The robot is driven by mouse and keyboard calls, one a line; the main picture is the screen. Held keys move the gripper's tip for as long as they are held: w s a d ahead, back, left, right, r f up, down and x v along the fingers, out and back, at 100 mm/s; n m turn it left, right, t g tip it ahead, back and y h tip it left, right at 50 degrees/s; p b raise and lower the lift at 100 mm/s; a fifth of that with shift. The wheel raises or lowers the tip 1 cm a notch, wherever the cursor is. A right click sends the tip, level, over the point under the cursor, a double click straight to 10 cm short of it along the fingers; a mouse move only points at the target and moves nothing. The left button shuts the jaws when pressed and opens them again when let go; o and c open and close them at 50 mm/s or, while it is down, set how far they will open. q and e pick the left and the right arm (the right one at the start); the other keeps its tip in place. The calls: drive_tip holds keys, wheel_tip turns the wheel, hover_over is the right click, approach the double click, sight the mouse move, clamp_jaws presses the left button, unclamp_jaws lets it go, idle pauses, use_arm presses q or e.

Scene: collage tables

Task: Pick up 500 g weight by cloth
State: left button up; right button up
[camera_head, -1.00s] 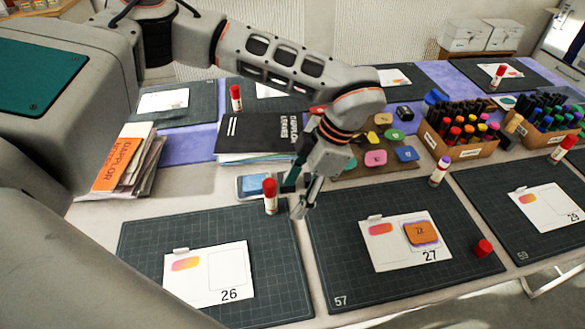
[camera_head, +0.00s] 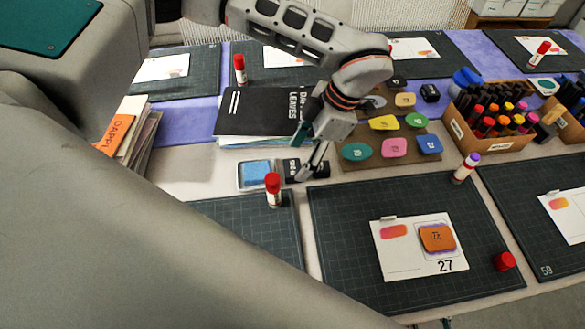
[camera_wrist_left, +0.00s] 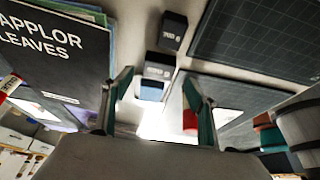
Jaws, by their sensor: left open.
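A black block with pale lettering (camera_head: 291,169) lies on the table right of a blue pad in a pale frame (camera_head: 257,173). In the left wrist view two black blocks show, a nearer one (camera_wrist_left: 158,66) and a farther one (camera_wrist_left: 172,31). I cannot read which is 500 g. A blue patch (camera_wrist_left: 152,90) shows beside the nearer block; I cannot tell if it is cloth. My left gripper (camera_head: 306,158) is open and empty, over or near the blocks, partly covering them in the head view. The blocks lie ahead between its fingers (camera_wrist_left: 158,92). My right gripper is not in view.
A red-capped glue stick (camera_head: 273,190) stands close in front of the blue pad. A black book (camera_head: 262,112) lies behind. A board of coloured pieces (camera_head: 380,160) is right of the gripper. Dark cutting mats (camera_head: 345,215) lie in front; one holds card 27 (camera_head: 400,262).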

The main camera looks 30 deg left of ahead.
sight(294, 167)
use_arm(q)
drive_tip(key=x, duration=0.4)
drive_tip(key=shift+w+f, duration=0.1)
drive_tip(key=shift+f, duration=0.1)
drive_tip(key=c, duration=1.7)
drive_tip(key=shift+o, duration=0.2)
drive_tip(key=shift+r, duration=0.15)
